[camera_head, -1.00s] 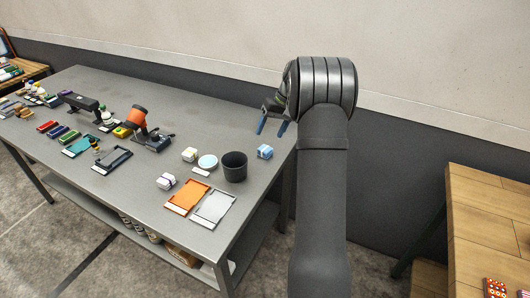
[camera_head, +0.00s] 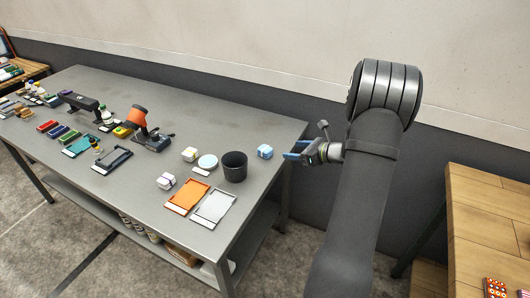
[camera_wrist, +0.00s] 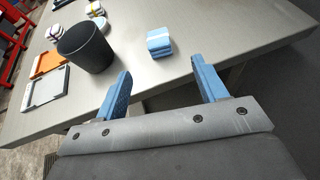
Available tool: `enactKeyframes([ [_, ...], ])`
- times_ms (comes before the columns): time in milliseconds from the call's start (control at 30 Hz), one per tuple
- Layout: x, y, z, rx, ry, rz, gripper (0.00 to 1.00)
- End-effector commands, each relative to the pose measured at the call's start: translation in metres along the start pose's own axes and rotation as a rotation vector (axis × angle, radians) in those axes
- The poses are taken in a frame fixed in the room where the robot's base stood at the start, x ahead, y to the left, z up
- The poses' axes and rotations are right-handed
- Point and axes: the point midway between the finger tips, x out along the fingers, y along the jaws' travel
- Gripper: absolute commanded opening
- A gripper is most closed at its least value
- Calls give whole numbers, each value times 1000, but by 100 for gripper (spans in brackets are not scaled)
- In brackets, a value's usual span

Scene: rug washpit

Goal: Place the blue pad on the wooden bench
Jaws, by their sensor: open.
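The blue pad (camera_head: 264,152), a small light-blue block with a pale band, lies on the grey table near its right end, just right of a dark cup. It also shows in the wrist view (camera_wrist: 159,42), ahead of and between my fingers. My gripper (camera_head: 290,151) is open and empty, its blue fingers pointing left toward the pad from the table's right edge. In the wrist view the two fingertips (camera_wrist: 160,75) are apart, with a gap to the pad. The wooden bench (camera_head: 488,215) stands at the far right, separate from the grey table.
The black cup (camera_head: 234,167) stands close beside the pad. A round white-rimmed dish (camera_head: 207,162), pale blocks (camera_head: 166,181), an orange tray (camera_head: 187,196) and a grey tray (camera_head: 214,206) lie nearby.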

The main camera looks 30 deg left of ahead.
Motion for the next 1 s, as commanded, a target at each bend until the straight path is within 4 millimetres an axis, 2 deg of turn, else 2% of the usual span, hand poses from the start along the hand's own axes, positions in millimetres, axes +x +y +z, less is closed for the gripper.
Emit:
enactKeyframes([
  [100, 29, 1, 0, -2, 1, 5, 65],
  [300, 69, 1, 0, -3, 0, 4, 65],
  [400, 82, 1, 0, -5, 1, 3, 65],
  [667, 96, 2, 0, -4, 0, 3, 65],
  [1000, 140, 6, -1, -5, 1, 3, 65],
])
